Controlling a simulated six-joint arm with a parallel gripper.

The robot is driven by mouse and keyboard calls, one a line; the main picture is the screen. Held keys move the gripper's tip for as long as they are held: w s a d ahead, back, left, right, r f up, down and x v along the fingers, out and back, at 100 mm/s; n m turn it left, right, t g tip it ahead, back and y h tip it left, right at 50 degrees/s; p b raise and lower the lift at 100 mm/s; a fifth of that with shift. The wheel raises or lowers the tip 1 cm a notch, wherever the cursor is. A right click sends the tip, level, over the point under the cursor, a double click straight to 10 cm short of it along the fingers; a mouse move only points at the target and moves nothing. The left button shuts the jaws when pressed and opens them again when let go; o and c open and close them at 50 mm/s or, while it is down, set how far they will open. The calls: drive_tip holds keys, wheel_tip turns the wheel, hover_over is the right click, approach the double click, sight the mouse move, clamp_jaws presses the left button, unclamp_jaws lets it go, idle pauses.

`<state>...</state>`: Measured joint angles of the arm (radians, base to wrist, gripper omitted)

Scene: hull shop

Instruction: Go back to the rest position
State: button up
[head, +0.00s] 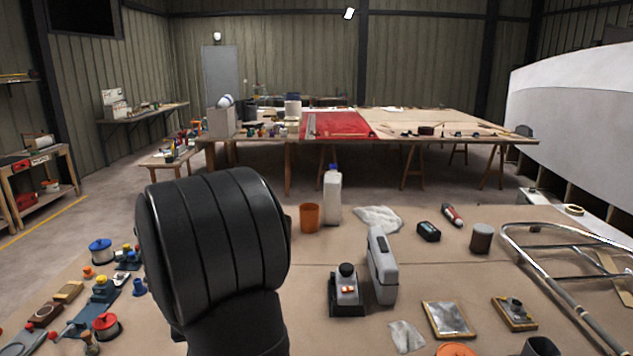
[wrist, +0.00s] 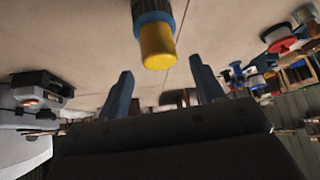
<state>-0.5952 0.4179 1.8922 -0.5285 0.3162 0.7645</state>
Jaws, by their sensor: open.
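In the wrist view, my gripper (wrist: 163,92) shows two blue-grey fingers set wide apart. Nothing is held between them. A yellow-ended cylinder (wrist: 157,45) with a blue-grey ring shows at the top middle, beyond the fingertips. I cannot tell whether it stands or lies. In the head view, a big black link of my arm rises at the lower left and covers part of the table. My gripper does not show there.
The workbench (head: 400,285) holds an orange cup (head: 309,218), a white bottle (head: 333,195), a grey device (head: 381,265), a black-and-grey charger-like unit (head: 346,290) and a metal tube frame (head: 570,235) at right. Small coloured parts, including a red spool (head: 106,326), crowd the left.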

drive_tip(key=v, duration=0.9)
drive_tip(key=x, duration=1.2)
drive_tip(key=shift+s, duration=0.1)
wheel_tip(320, 180, up, 4)
drive_tip(key=shift+r, duration=0.1)
drive_tip(key=d+r, duration=0.7)
drive_tip(key=d, duration=0.5)
drive_tip(key=w+d+m+h, duration=0.1)
drive_tip(key=w+d+m, duration=0.1)
drive_tip(key=w+d, duration=0.55)
drive_tip(key=w+d+m+h, duration=0.25)
drive_tip(key=w+d, duration=0.25)
drive_tip(key=d, duration=0.5)
drive_tip(key=w+d+m, duration=0.2)
drive_tip(key=d, duration=0.8)
drive_tip(key=w+d+f+m+h, duration=0.1)
drive_tip(key=w+d+m, duration=0.1)
drive_tip(key=d, duration=0.8)
drive_tip(key=shift+d+g, duration=0.3)
drive_tip(key=shift+d, duration=0.1)
drive_tip(key=shift+w+a, duration=0.1)
